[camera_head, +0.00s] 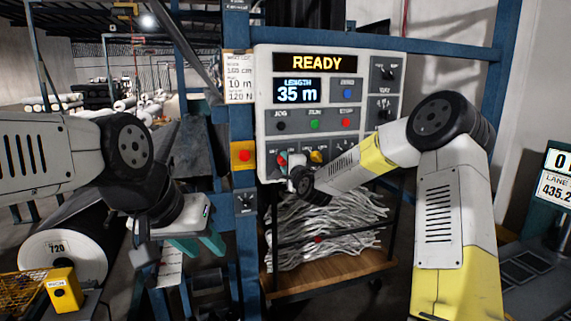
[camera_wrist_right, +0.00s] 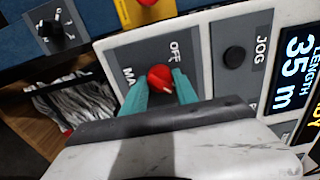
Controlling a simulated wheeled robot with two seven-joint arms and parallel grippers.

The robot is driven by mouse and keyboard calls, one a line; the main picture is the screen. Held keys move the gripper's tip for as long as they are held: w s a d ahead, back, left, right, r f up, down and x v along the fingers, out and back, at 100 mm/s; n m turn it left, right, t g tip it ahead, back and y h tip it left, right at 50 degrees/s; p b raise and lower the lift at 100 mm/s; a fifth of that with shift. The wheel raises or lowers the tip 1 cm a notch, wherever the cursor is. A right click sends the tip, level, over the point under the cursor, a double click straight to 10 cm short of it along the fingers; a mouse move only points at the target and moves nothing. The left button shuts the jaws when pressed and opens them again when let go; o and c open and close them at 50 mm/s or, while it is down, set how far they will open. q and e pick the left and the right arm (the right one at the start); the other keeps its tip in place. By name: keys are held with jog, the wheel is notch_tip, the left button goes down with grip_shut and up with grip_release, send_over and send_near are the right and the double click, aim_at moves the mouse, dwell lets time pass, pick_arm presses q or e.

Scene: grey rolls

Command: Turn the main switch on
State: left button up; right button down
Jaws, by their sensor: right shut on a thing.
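The main switch is a red knob (camera_wrist_right: 160,76) on a dark plate of the control panel, with "OFF" lettering beside it and "MA..." lettering partly hidden. My right gripper (camera_wrist_right: 160,88) has its teal fingers on either side of the knob and is shut on it. A pale mark shows on the knob, but its exact setting is hard to tell. In the head view my right gripper (camera_head: 287,168) is at the panel's lower left and partly hides the switch (camera_head: 282,159). My left gripper (camera_head: 196,247) hangs empty at lower left, its teal fingers apart.
The control panel (camera_head: 262,100) shows "READY" (camera_head: 317,63) and "35 m" (camera_head: 298,95). Jog (camera_head: 281,126), run (camera_head: 315,124) and stop (camera_head: 346,123) buttons sit above the switch. A yellow box with a red button (camera_head: 244,156) is on the blue post left of it. A rack of white strips (camera_head: 325,235) stands below.

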jog(key=c, duration=1)
grip_release()
jog(key=shift+o, duration=0.2)
jog(key=shift+s, duration=0.1)
jog(key=v, duration=0.7)
jog(key=shift+s+d, duration=0.15)
jog(key=shift+s, duration=0.1)
